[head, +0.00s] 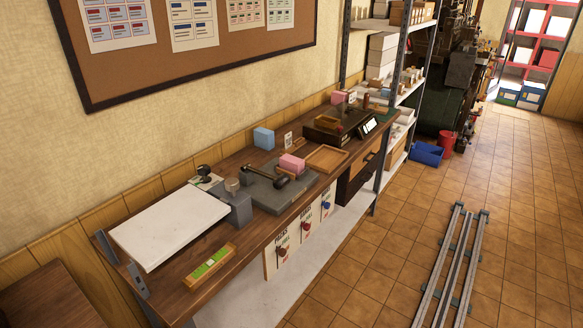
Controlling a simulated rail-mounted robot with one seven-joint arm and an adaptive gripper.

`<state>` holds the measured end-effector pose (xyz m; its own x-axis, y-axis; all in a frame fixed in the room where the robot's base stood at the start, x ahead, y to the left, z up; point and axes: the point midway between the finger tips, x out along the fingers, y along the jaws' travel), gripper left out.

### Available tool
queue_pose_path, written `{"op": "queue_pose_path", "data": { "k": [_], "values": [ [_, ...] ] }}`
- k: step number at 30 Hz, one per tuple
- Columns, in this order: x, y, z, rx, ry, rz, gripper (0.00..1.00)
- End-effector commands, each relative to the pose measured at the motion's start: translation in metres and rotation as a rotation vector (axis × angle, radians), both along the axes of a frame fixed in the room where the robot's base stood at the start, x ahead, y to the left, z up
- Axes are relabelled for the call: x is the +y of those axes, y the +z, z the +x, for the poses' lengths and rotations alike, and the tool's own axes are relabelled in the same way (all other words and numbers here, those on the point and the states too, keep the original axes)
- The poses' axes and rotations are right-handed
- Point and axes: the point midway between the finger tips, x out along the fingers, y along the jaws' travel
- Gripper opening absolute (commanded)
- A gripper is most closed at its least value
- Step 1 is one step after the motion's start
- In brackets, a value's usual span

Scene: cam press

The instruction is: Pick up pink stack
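A pink stack (292,162) sits near the middle of the long wooden workbench (262,219), at the back right edge of a dark grey slab (268,202). It looks like a small block with a paler lower part. A black hammer-like tool (268,178) lies on the slab just in front of it. A second, smaller pink block (338,97) stands farther back on the bench, near a scale-like device. I cannot tell whether it is the same kind of stack. My gripper is not in view.
A blue block (263,138) stands near the wall. A shallow wooden tray (326,158) lies right of the pink stack. Rails (455,262) run along the clear tiled floor.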

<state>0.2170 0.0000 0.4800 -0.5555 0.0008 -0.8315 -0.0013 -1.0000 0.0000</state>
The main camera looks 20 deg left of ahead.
Motion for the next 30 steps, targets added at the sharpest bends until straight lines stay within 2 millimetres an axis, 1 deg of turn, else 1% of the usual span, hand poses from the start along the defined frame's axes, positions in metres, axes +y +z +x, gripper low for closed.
{"op": "queue_pose_path", "data": {
  "k": [14, 17, 18, 20, 21, 28, 30],
  "values": [
    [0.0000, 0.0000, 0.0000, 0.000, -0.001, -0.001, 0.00],
    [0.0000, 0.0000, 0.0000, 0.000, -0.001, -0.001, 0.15],
    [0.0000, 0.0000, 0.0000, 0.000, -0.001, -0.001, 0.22],
    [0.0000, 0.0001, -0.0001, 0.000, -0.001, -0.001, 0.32],
    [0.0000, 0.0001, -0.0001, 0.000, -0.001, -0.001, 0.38],
    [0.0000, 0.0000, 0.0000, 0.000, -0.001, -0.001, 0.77],
    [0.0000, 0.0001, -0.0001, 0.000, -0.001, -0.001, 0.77]
  ]
}}
